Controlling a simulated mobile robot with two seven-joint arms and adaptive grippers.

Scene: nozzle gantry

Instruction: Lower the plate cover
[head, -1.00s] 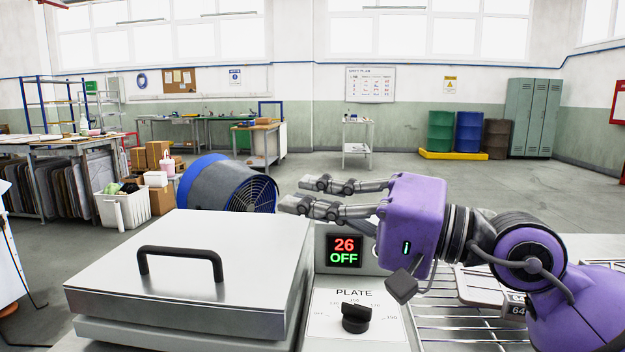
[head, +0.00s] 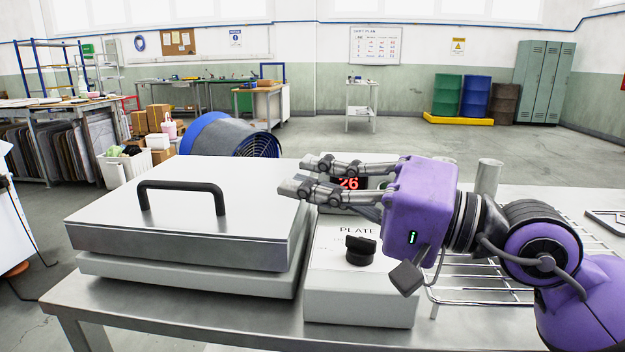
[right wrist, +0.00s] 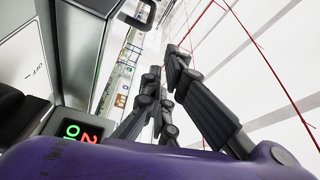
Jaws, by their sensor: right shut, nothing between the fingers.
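The plate cover (head: 105,210) is a flat silver lid with a black bar handle (head: 180,186). In the head view it lies roughly level over the silver lower body (head: 180,274), at the left of the bench. My purple right gripper (head: 293,175) is shut and empty. Its fingers point left, with the tips at the cover's right edge in the picture; I cannot tell whether they touch it. The handle also shows at the top of the right wrist view (right wrist: 140,14). My left gripper is not in view.
Right of the cover is a control box with a black PLATE knob (head: 360,250) and a red digit display (head: 348,184), partly hidden by my fingers. A wire rack (head: 480,297) and a metal cylinder (head: 488,177) are farther right. A blue-rimmed fan (head: 232,137) stands behind the cover.

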